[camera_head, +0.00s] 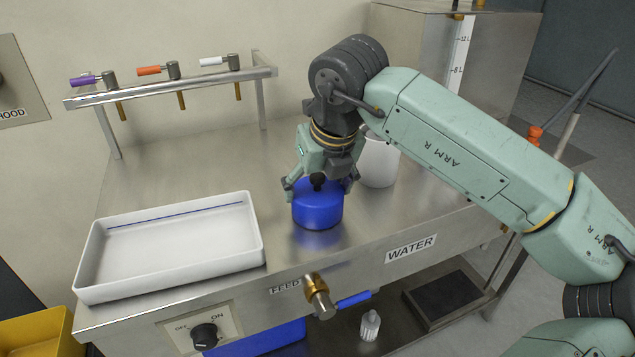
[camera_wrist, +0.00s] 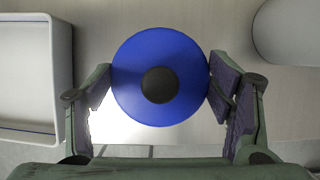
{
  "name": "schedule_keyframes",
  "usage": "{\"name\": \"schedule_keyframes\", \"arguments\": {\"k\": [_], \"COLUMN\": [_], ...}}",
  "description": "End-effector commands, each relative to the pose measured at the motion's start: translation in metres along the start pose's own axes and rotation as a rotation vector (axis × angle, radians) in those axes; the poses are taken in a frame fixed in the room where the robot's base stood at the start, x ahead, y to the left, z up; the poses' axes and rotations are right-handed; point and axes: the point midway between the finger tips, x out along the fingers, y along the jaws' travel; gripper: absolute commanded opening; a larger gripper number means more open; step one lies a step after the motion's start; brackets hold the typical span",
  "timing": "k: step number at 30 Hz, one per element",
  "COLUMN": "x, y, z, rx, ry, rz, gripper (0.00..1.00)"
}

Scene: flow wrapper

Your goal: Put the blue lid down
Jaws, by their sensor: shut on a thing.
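The blue lid (camera_head: 317,208) is a round, deep blue piece with a black knob on top. It is upright over the steel counter, and its blue reflection shows just below it. I cannot tell whether its underside touches the counter or hangs slightly above it. My gripper (camera_head: 318,185) points down and is shut on the lid, one finger on each side. In the wrist view the lid (camera_wrist: 135,65) shows from above, with its black knob in the middle and a finger pad at its left and right edges.
A white tray (camera_head: 256,232) stands to the left on the counter (camera_head: 225,165). A white round container (camera_head: 380,163) stands close behind the lid to the right. A rail with coloured handles (camera_head: 172,82) is at the back. A FEED tap (camera_head: 319,297) is on the front edge.

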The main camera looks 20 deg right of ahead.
Motion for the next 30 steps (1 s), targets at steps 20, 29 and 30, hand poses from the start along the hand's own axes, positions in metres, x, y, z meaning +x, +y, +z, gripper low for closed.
{"name": "schedule_keyframes", "arguments": {"k": [20, 29, 30], "x": [0.002, -0.004, -0.006], "y": [0.0, 0.0, 0.0], "z": [-0.001, 0.001, 0.001], "rx": [0.0, -0.001, 0.0], "ry": [0.0, 0.0, -0.001], "rz": [0.001, 0.001, -0.001], "gripper": [0.94, 0.94, 0.94]}}
